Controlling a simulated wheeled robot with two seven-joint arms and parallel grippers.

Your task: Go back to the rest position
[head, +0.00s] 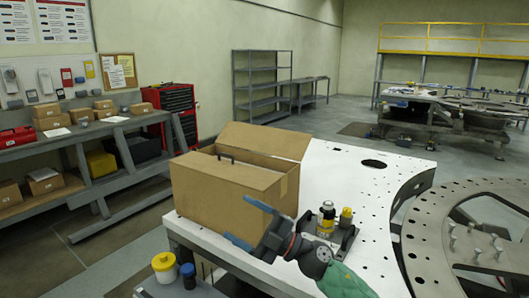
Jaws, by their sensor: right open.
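My right gripper (240,219) has blue fingers spread apart with nothing visible between them. It shows in front of the lower right part of a cardboard box (215,190), and I cannot tell whether it touches it. My right arm comes in from the bottom, with a green part. My left gripper is not in view. The box has an open flap and a dark handle-like piece at its top. It stands on a white plate (345,185) with holes and a curved cut-out on its right.
A small fixture (330,230) with yellow and black parts stands on the plate just right of my right gripper. A large perforated ring (430,240) is at right. Shelves with boxes line the left wall.

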